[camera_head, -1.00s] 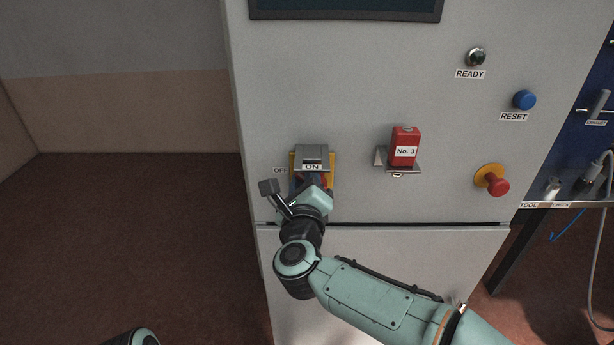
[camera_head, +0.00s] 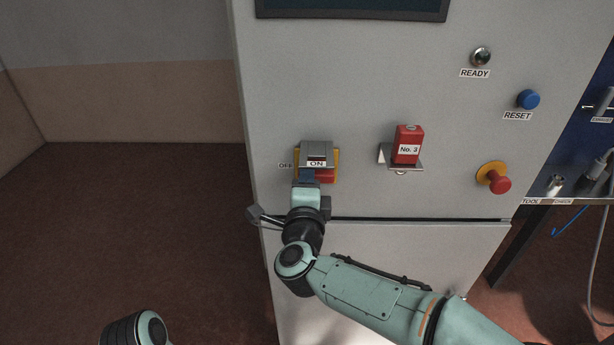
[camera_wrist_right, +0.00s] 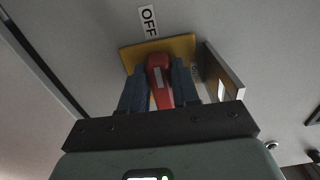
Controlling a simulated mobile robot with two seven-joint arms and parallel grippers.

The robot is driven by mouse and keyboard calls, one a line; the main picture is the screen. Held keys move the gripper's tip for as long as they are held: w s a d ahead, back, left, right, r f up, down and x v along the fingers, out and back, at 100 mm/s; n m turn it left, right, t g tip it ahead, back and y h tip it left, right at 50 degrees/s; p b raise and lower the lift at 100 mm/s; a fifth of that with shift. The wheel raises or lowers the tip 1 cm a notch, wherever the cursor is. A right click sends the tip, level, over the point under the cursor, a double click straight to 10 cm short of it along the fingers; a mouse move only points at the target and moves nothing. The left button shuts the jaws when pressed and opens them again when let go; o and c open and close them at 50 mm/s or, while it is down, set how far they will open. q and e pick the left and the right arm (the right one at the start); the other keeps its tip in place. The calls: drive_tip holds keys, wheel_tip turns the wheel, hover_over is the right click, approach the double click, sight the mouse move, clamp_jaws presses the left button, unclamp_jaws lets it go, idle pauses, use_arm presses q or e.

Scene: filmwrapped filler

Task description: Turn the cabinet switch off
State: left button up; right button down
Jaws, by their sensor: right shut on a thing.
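The cabinet switch has a red handle (camera_wrist_right: 160,82) on a yellow plate (camera_wrist_right: 185,48), with an OFF label (camera_wrist_right: 148,21) beside the plate. In the wrist view my right gripper (camera_wrist_right: 160,88) has its two blue-grey fingers on either side of the handle, shut on it. The long side of the handle lies in line with the OFF label there. In the head view the switch is under a grey hood (camera_head: 317,149) with an ON label (camera_head: 317,163); some red (camera_head: 325,175) shows right of my right gripper (camera_head: 308,175). My left gripper is out of view.
To the right on the cabinet (camera_head: 400,240) are a red No. 3 block (camera_head: 407,140) on a bracket, a red knob (camera_head: 499,184) on yellow, a blue RESET button (camera_head: 528,99) and a READY lamp (camera_head: 481,56). The floor at left is clear.

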idle(0.6)
drive_tip(key=c, duration=0.9)
unclamp_jaws()
drive_tip(key=shift+s, duration=0.1)
drive_tip(key=s+b, duration=0.2)
drive_tip(key=s, duration=1.1)
drive_tip(key=shift+s, duration=0.15)
